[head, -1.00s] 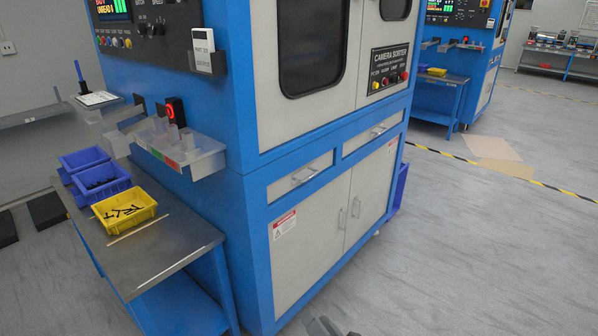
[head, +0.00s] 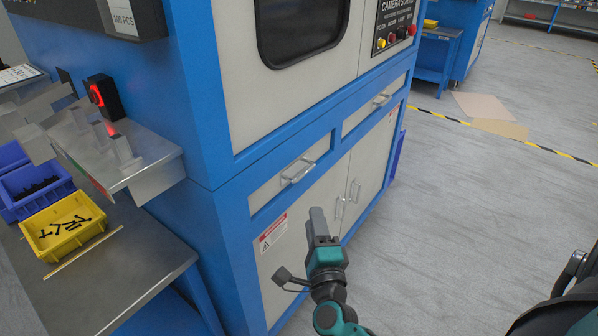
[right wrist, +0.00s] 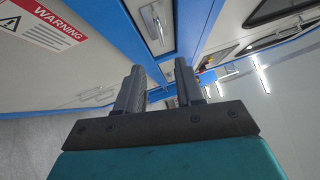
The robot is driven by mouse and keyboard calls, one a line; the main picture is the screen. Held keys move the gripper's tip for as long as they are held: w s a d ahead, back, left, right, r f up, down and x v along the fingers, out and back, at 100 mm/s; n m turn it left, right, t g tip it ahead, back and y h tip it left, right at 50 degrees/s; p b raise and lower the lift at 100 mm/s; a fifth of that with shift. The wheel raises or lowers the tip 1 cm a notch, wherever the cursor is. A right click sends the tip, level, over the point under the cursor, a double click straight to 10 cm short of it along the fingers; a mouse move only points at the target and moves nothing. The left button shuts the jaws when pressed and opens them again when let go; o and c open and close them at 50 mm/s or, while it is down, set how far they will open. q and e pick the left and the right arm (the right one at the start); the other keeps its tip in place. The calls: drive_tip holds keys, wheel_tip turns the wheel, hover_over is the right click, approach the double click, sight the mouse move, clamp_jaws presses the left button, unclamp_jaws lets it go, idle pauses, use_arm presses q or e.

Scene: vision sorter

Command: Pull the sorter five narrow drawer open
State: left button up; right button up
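The blue and light-grey camera sorter has two narrow drawer fronts, a nearer left one (head: 270,193) and a farther right one (head: 359,112). Both look closed and flush. The nearer drawer has a silver bar handle (head: 298,171), which also shows at the top of the right wrist view (right wrist: 155,22). The farther one has a similar handle (head: 381,99). My right gripper (head: 318,213) is in front of the lower doors, below and right of the nearer handle in the picture, apart from it. Its two fingers (right wrist: 158,88) stand apart with nothing between them. My left gripper is not in view.
Lower cabinet doors (head: 300,235) with upright handles sit behind my right gripper. At left, a metal side table (head: 150,265) holds a yellow bin (head: 62,226) and blue bins, below a protruding chute tray (head: 150,170). The floor at right (head: 470,220) is clear.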

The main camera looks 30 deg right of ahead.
drive_tip(key=x, duration=1.2)
drive_tip(key=shift+w+d+r, duration=0.15)
drive_tip(key=shift+w+d, duration=0.05)
drive_tip(key=shift+w, duration=0.05)
clamp_jaws()
idle(1.0)
